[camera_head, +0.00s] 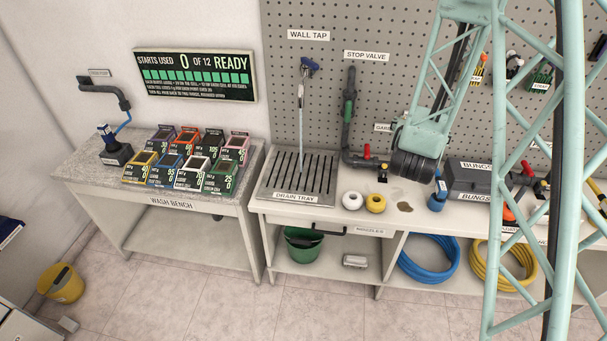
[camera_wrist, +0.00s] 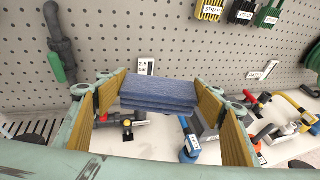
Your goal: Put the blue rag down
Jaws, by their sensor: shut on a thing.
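The blue rag (camera_wrist: 160,94) is a folded, layered block. In the wrist view it lies between the yellow-padded fingers of my gripper (camera_wrist: 160,100), which is shut on it. The rag is held above the bench and partly covers the fittings behind it. In the head view, part of my arm shows above the bench, right of the stop valve pipe. The rag and my fingertips cannot be made out there.
A blue fitting (camera_head: 437,196) stands right of the spot. The bench front between rings and fitting is mostly free.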

